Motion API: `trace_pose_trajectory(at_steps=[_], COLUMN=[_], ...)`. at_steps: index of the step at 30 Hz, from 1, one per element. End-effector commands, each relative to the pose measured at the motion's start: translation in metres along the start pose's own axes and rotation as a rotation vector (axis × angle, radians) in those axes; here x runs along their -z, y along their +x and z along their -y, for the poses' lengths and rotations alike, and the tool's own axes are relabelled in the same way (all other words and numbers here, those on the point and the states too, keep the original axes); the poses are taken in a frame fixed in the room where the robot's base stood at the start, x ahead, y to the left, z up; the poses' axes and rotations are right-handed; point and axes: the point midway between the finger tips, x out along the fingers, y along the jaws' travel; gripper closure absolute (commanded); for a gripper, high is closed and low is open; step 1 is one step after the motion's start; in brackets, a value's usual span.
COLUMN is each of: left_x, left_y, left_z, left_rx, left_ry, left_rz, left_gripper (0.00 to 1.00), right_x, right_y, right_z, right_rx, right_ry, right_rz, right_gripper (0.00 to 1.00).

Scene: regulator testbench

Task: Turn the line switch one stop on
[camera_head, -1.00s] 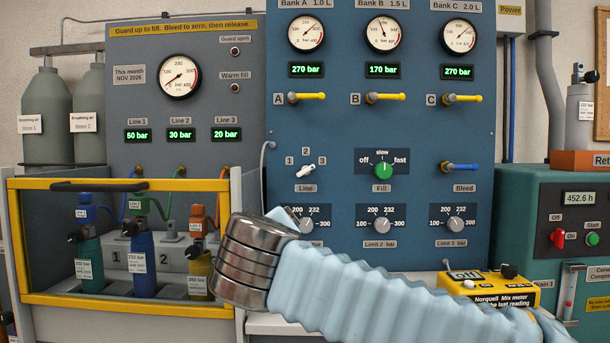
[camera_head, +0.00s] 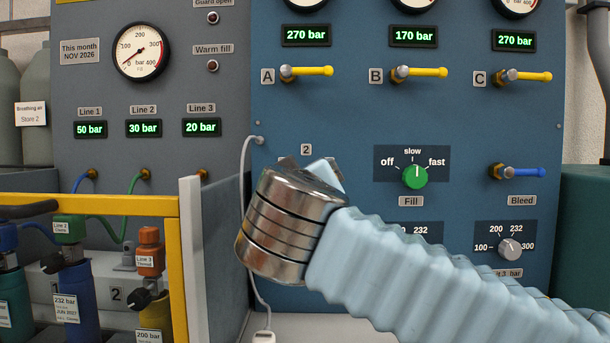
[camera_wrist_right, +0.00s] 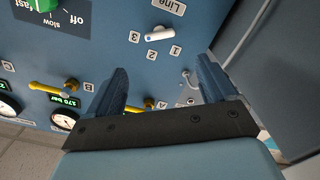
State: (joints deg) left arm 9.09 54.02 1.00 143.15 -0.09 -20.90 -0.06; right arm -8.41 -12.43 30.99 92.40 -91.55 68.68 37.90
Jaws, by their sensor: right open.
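The Line switch is a small white lever (camera_wrist_right: 158,37) on the blue panel, seen upside down in the right wrist view with numbers 1, 2 and 3 around it. It lies sideways, its left end near the 3; which end is the pointer I cannot tell for certain. In the head view my right gripper and wrist hide it, and only the label 2 (camera_head: 306,149) shows above. My right gripper (camera_wrist_right: 162,72) is open and empty, its fingers apart, with the lever beyond the gap between them. It also shows in the head view (camera_head: 310,171). My left gripper is out of view.
The green Fill knob (camera_head: 415,177) is right of my gripper. Yellow-handled valves A (camera_head: 307,71), B and C sit above. A grey side wall (camera_head: 215,225) and a hanging cable (camera_head: 247,170) are close on the left. Below are the limit knobs, one (camera_head: 510,248) visible.

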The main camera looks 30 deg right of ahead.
Motion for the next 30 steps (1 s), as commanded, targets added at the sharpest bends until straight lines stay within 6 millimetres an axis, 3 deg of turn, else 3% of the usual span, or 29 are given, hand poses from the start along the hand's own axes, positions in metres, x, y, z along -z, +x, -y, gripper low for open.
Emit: trace_pose_trajectory(at_steps=[15, 21, 30], left_x=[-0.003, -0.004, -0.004], left_y=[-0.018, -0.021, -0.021], left_z=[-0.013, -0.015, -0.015], left_rx=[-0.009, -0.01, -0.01], left_ry=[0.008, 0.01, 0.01], left_rz=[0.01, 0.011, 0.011], left_gripper=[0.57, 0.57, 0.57], right_x=[0.001, 0.001, 0.0], right_y=[0.107, 0.127, 0.13], right_z=[-0.001, 0.0, 0.0], right_rx=[0.0, 0.001, 0.001], right_ry=[-0.002, -0.001, -0.001], right_rz=[0.003, 0.001, 0.0], right_gripper=[0.15, 0.15, 0.15])
